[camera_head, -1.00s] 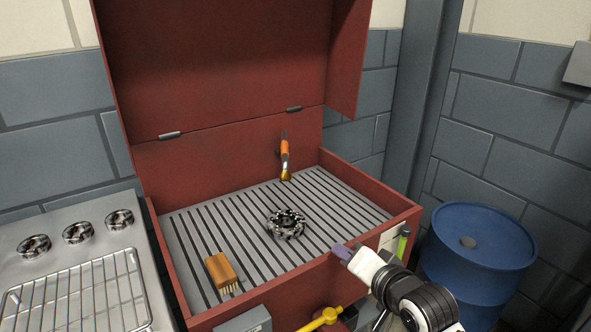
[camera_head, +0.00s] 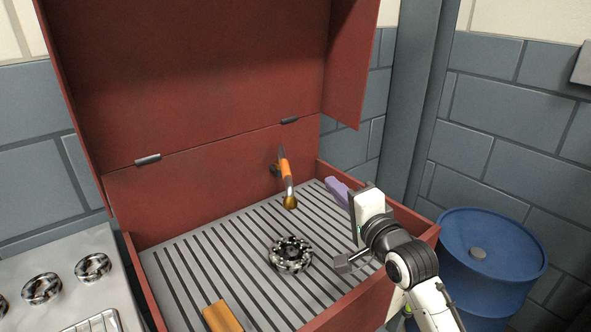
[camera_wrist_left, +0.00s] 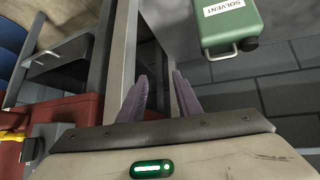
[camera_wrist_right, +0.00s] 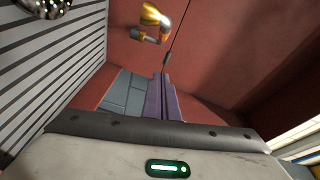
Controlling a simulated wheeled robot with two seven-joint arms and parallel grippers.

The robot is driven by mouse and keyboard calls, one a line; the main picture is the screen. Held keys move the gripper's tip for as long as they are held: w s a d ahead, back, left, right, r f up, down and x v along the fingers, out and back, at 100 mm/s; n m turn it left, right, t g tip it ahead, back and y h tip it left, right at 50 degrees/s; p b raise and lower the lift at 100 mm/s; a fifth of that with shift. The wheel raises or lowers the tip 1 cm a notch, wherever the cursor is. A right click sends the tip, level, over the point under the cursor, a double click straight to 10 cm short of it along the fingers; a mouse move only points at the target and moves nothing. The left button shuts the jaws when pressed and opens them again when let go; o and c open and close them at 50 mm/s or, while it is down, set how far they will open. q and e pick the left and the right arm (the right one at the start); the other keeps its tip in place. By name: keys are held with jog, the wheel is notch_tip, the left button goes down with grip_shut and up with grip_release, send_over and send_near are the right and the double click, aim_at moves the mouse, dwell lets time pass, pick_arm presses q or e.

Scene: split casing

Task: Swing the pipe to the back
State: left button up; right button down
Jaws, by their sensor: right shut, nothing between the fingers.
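The pipe (camera_head: 286,175) has an orange grip and a brass end, and sticks out from the red back wall of the casing, slanting down over the slatted floor. It also shows in the right wrist view (camera_wrist_right: 153,22), ahead of the fingers. My right gripper (camera_head: 336,187) is inside the casing, to the right of the pipe and apart from it. Its purple fingers (camera_wrist_right: 160,98) are together with nothing between them. My left gripper is out of the head view. In the left wrist view its purple fingers (camera_wrist_left: 161,95) stand apart and empty.
The red casing (camera_head: 128,262) has its lid (camera_head: 200,80) raised. A dark patterned ring-shaped knob (camera_head: 291,254) and an orange brush (camera_head: 222,317) are on the slats. A blue barrel (camera_head: 485,255) stands to the right. A green solvent can (camera_wrist_left: 228,22) shows in the left wrist view.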

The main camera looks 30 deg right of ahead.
aim_at(285, 176)
pick_arm(q)
jog(key=shift+w+r+p, duration=0.1)
jog(key=shift+r+p, duration=0.45)
jog(key=shift+p, duration=0.05)
pick_arm(e)
jog(key=w+a+f, duration=0.1)
jog(key=w, duration=1)
jog(key=shift+w+a+f, duration=0.2)
jog(key=shift+w+a, duration=0.05)
jog(key=shift+a, duration=0.05)
pick_arm(q)
jog(key=shift+f, duration=0.1)
